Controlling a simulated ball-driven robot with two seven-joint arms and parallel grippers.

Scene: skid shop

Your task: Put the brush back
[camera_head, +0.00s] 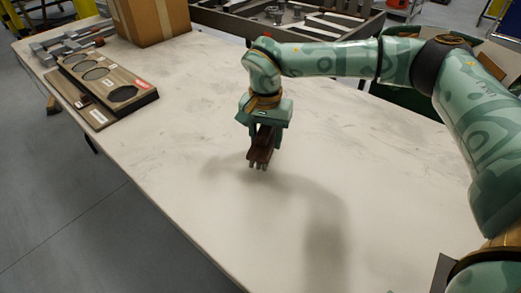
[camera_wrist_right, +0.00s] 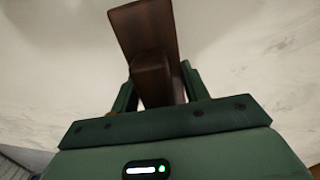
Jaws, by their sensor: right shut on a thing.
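My right gripper (camera_head: 260,163) points down above the middle of the white table. It is shut on a dark brown wooden piece, seemingly the brush (camera_head: 264,142). In the right wrist view the brush (camera_wrist_right: 145,28) sticks out from between the green fingers, with a broad flat part and a rounded block nearer the gripper. Its bristles cannot be made out. A wooden board (camera_head: 112,76) with round dark cutouts and small labels lies at the table's far left, well apart from my gripper. My left gripper is not in view.
A cardboard box (camera_head: 152,18) stands behind the board. Grey metal clamps (camera_head: 66,44) lie at the far left corner. A grey tray of metal parts (camera_head: 290,18) stands beyond the table. The white table (camera_head: 180,120) is clear between gripper and board.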

